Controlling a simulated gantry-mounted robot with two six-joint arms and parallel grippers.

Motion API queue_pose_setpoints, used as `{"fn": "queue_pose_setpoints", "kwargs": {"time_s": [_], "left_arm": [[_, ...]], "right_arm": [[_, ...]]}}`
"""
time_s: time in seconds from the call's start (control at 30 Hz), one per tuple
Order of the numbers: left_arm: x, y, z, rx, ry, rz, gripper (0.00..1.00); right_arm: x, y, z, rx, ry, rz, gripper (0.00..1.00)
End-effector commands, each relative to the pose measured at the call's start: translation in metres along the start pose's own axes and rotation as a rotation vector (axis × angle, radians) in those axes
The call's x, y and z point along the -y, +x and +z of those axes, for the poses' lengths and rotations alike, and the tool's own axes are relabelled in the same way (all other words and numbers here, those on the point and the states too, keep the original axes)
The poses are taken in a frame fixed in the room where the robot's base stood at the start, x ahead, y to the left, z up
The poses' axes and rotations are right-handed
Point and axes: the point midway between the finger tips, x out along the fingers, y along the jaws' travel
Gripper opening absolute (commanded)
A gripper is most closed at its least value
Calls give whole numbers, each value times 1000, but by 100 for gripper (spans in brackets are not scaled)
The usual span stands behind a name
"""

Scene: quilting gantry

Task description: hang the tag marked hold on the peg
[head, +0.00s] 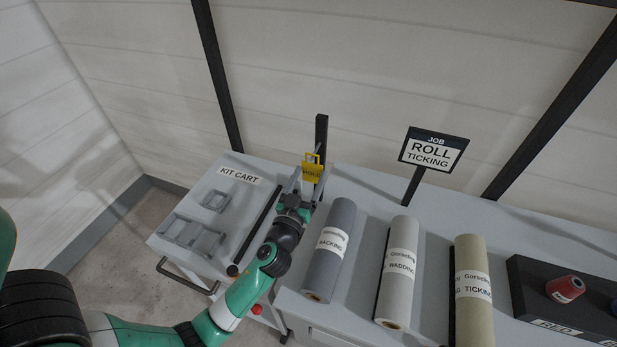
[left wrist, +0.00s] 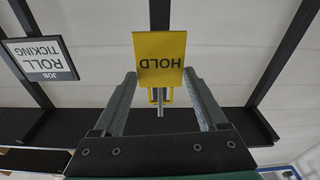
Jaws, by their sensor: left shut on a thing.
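The yellow tag marked HOLD (head: 312,172) is in my left gripper (head: 309,181), which is shut on it at the back of the kit cart. The tag is upright, with its loop at the top in the head view. In the left wrist view the tag (left wrist: 160,58) appears upside down between the fingertips (left wrist: 160,76). A dark post (head: 321,135) stands just behind the tag. A short thin grey rod, perhaps the peg (left wrist: 160,109), shows by the loop; I cannot tell whether it passes through. My right gripper is not in view.
The kit cart (head: 178,205) holds grey frames (head: 192,236) and a black bar (head: 256,228). Right of my arm lie the backing roll (head: 336,225), wadding roll (head: 399,290) and ticking roll (head: 472,255). A job sign (head: 433,150) stands behind them.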

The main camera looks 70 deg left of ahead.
Motion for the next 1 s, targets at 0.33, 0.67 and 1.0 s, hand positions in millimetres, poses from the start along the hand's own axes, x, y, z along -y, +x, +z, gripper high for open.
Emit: {"fn": "queue_pose_setpoints", "kwargs": {"time_s": [0.33,0.67,1.0], "left_arm": [[0,0,0,0,0,0,100],[0,-31,3,2,1,3,100],[-1,-104,3,1,1,4,100]], "right_arm": [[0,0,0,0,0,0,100],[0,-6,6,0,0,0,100],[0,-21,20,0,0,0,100]]}}
